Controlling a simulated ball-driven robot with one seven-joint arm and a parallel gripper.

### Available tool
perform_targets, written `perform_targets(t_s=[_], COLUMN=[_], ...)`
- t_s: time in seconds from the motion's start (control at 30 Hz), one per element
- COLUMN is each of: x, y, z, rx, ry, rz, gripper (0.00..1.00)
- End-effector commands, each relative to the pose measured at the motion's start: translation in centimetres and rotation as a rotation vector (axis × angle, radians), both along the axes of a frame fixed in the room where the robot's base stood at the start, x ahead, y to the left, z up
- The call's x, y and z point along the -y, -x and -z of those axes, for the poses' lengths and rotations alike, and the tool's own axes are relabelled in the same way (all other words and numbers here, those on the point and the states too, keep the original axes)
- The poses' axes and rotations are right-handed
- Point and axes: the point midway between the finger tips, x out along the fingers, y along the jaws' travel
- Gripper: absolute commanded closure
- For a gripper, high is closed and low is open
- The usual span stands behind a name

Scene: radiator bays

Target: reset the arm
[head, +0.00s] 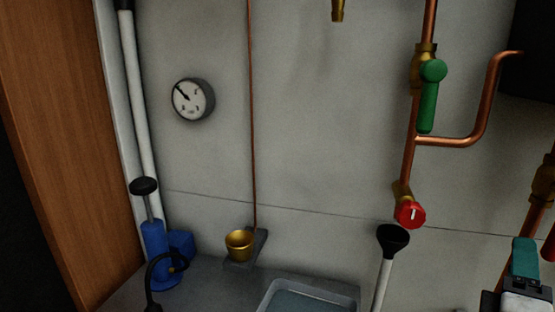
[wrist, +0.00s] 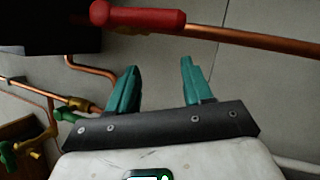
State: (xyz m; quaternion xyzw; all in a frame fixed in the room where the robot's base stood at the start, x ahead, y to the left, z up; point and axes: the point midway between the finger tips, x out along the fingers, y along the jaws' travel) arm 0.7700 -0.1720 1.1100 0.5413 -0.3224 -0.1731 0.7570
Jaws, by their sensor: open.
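My gripper (wrist: 158,85) shows in the wrist view with its two teal fingers spread apart and nothing between them. In the head view only part of my gripper (head: 525,258) shows, at the lower right edge, with one teal finger pointing up. It is in front of the wall, close to a copper pipe on the right. In the wrist view a red handle (wrist: 138,18) on a copper pipe (wrist: 250,40) crosses above the fingertips, apart from them as far as I can tell.
A green-handled valve (head: 429,95) and a red knob (head: 410,214) sit on a copper pipe. A gauge (head: 193,99) hangs on the wall. The middle wall is mostly clear.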

Motion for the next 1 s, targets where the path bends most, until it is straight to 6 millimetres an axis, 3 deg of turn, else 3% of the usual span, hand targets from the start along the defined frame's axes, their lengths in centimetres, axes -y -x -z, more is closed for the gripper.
perform_targets(t_s=[0.1, 0.23, 0.4, 0.5, 0.6, 0.73, 0.87, 1.0], x=[2.0, 2.0, -0.8, -3.4, -5.9, -8.2, -9.2, -9.3], y=[1.9, 4.8, 10.3, 14.5, 18.4, 22.2, 23.9, 23.9], z=[7.8, 16.3, 26.2, 30.6, 33.4, 35.2, 35.9, 35.9], rx=[-0.033, -0.092, -0.215, -0.308, -0.398, -0.489, -0.533, -0.534], ry=[-0.418, -0.832, -1.302, -1.526, -1.689, -1.81, -1.856, -1.858], rz=[0.002, 0.059, 0.216, 0.346, 0.477, 0.61, 0.673, 0.675], gripper=[0.49, 0.49, 0.49, 0.49, 0.49, 0.49, 0.49, 0.49])
